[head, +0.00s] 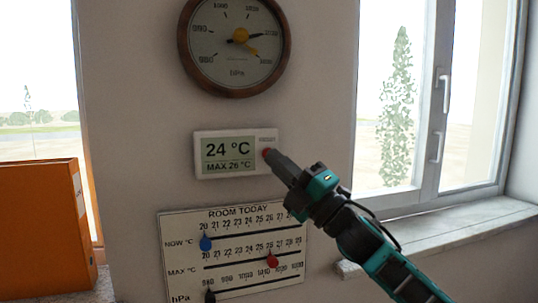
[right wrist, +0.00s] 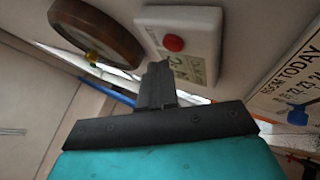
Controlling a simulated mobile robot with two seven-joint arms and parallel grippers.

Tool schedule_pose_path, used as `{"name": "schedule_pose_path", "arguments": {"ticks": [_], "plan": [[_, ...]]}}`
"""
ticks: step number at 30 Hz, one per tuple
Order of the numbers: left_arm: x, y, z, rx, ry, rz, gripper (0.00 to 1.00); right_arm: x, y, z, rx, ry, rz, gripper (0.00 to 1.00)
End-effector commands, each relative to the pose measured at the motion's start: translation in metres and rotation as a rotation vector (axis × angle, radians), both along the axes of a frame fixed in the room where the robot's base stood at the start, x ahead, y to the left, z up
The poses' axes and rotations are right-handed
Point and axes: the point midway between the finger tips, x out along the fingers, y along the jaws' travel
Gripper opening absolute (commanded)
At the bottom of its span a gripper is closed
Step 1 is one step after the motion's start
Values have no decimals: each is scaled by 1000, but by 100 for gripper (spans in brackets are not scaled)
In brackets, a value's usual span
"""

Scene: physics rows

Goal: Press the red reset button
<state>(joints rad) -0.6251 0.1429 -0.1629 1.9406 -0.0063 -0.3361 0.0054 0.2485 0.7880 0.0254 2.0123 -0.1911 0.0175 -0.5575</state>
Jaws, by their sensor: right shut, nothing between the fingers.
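The white thermometer unit (head: 199,170) is fixed to the wall and its display reads 24 °C, MAX 26 °C. The red reset button (head: 266,153) is at its right side, partly covered by my right gripper. My right gripper (head: 274,158) is shut and empty, with its tip at the button in the head view. In the right wrist view, the round red button (right wrist: 173,43) shows whole on the unit (right wrist: 200,20), a little beyond the shut fingertips (right wrist: 158,68). I cannot tell whether they touch. My left gripper is out of view.
A round wooden barometer (head: 236,72) hangs above the unit. A ROOM TODAY board (head: 180,222) with coloured sliders, including a blue one (head: 206,243) and a red one (head: 272,260), is below. An orange binder (head: 40,225) stands left. A window (head: 437,110) and sill (head: 450,238) are right.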

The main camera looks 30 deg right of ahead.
Motion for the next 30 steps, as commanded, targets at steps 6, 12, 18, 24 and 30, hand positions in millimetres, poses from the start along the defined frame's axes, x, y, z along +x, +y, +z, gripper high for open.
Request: {"name": "schedule_pose_path", "arguments": {"ticks": [6,12,18,24,30], "plan": [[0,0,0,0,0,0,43,0,0,0,0,0,0,0],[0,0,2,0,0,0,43,5,-1,1,1,0,-1,0],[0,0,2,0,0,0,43,8,-2,0,1,0,1,0],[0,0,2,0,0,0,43,8,-2,0,0,0,0,0],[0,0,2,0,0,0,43,9,-2,0,0,-1,0,0]]}}
